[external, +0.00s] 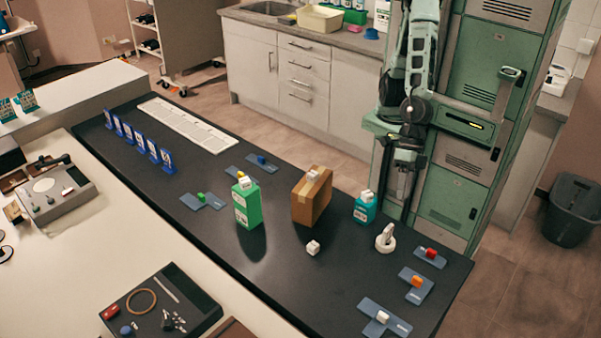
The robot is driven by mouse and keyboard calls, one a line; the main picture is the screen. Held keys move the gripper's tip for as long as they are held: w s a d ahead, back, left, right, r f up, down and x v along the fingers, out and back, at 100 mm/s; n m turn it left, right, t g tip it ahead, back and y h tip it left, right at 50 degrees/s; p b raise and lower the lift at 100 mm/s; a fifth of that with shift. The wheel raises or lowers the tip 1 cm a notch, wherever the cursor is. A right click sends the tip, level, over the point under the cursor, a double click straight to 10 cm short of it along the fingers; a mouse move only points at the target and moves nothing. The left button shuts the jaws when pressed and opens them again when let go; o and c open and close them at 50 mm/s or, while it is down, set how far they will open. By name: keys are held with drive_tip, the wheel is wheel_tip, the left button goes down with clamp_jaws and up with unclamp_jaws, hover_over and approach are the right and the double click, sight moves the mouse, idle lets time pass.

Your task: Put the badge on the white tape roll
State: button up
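The white tape roll (384,244) lies on the dark counter, right of the teal bottle. A small white piece (390,229) stands up at it; I cannot tell whether it rests on the roll or leans against it. No thing shows clearly as the badge. A small white block (313,248) lies alone on the counter, and flat blue-grey pieces bear small coloured blocks, such as the red one (431,253). My gripper (404,196) hangs pointing down at the counter's far edge, behind and above the roll. Its fingers are dark and too small to read.
A green carton (248,210), a brown box (312,204) and a teal bottle (365,210) stand mid-counter, with white blocks on top. Blue upright signs (140,140) and a long white strip (187,125) are at the left. The near middle of the counter is clear.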

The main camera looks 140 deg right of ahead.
drive_tip(key=s+d+r+m+g+h, duration=0.1)
drive_tip(key=s+m, duration=0.4)
drive_tip(key=s, duration=0.5)
drive_tip(key=s+d+m+g+h, duration=0.1)
drive_tip(key=s+d+m+g, duration=0.3)
drive_tip(key=s, duration=0.5)
drive_tip(key=shift+s+r+m+g, duration=0.3)
drive_tip(key=shift+s+r+m, duration=0.05)
drive_tip(key=shift+m, duration=0.85)
